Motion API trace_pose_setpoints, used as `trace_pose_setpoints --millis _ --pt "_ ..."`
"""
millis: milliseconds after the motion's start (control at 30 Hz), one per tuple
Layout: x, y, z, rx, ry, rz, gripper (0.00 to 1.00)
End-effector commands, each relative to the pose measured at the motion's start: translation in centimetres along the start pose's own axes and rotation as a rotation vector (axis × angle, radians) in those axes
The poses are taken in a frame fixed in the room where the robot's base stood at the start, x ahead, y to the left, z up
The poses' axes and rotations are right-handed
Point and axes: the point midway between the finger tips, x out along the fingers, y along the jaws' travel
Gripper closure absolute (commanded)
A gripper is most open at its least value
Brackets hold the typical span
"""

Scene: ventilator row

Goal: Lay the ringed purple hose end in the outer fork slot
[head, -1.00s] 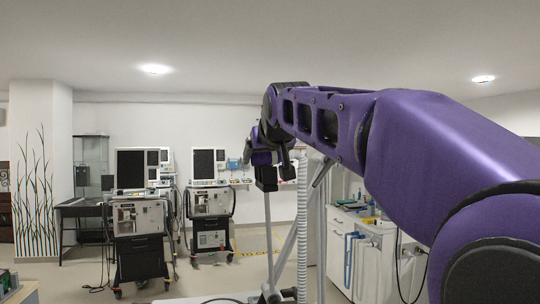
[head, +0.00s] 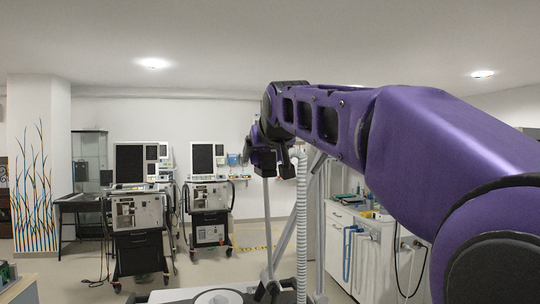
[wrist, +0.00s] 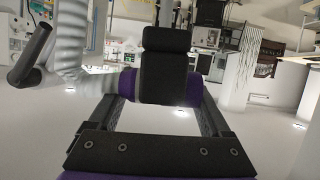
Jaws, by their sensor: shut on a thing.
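My gripper (head: 268,165) is at the end of my purple arm, high up in the middle of the head view. In the wrist view my gripper (wrist: 167,75) is shut on the purple hose end (wrist: 127,84), a purple cuff lying crosswise. Dark finger parts hide the cuff's middle. The pale corrugated hose (wrist: 72,45) joins it from the left. In the head view the hose (head: 302,215) hangs nearly straight down, right of my gripper. The ring on the hose end and the fork slots cannot be made out in either view.
Grey stand poles (head: 270,215) rise close to the hose. Two wheeled ventilators, one nearer (head: 138,215) and one farther (head: 209,210), stand at the left. A white cabinet (head: 350,255) with blue tubing stands at the right. A dark tube (wrist: 30,52) shows left of the hose.

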Motion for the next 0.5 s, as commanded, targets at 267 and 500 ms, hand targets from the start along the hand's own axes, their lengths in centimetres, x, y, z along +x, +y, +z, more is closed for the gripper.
trace_pose_setpoints --millis 267,500 --pt "0.29 0.02 0.63 0.000 -0.005 0.001 0.85" --pt "0.50 0.04 1.09 -0.001 -0.010 0.001 0.85"
